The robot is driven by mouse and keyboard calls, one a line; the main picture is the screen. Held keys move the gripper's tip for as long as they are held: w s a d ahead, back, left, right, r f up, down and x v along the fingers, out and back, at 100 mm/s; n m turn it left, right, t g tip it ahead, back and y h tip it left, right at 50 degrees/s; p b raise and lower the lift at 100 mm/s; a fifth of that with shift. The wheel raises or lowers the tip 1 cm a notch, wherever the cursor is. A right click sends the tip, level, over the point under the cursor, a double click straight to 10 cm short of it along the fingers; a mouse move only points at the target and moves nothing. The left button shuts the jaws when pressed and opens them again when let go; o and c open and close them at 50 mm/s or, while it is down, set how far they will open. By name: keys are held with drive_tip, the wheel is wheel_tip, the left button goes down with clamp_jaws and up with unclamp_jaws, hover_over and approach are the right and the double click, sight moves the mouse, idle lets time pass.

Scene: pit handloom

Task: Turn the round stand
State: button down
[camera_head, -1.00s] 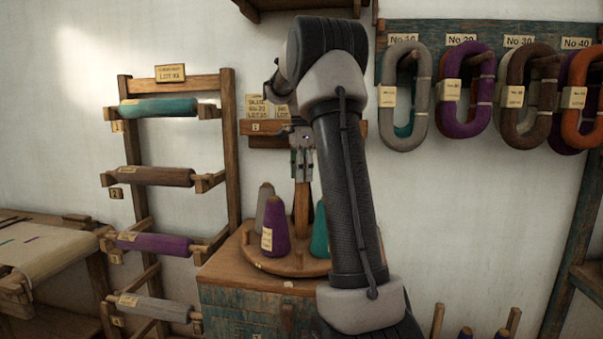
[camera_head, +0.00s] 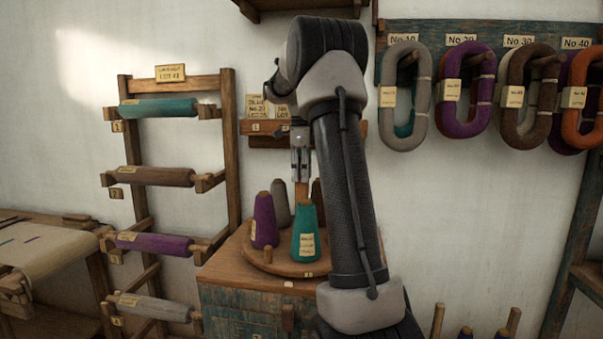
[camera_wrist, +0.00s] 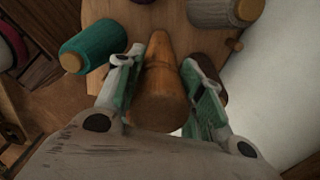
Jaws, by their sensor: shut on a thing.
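The round stand (camera_head: 285,267) is a wooden disc on a chest, carrying a purple cone (camera_head: 264,222), a teal cone (camera_head: 305,233), a grey cone (camera_head: 280,207) and a brown cone, mostly hidden. A wooden post (camera_head: 301,194) rises at its middle. My gripper (camera_head: 300,170) comes down from above and is shut on the post's upper part. In the wrist view the post (camera_wrist: 162,80) lies between both fingers, with the teal cone (camera_wrist: 95,47) at left and the grey cone (camera_wrist: 215,12) at upper right. My arm hides the stand's right side.
The chest (camera_head: 240,310) bears the stand. A rack of wound rollers (camera_head: 157,176) stands at left. Yarn hanks (camera_head: 404,95) hang on the right wall. A small shelf with label cards (camera_head: 264,128) is behind my gripper. Pegs with cones show at lower right.

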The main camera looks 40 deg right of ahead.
drive_tip(key=shift+m, duration=1.5)
drive_tip(key=c, duration=0.9)
unclamp_jaws()
drive_tip(key=shift+r, duration=0.1)
wheel_tip(320, 180, up, 12)
drive_tip(key=shift+f, duration=0.15)
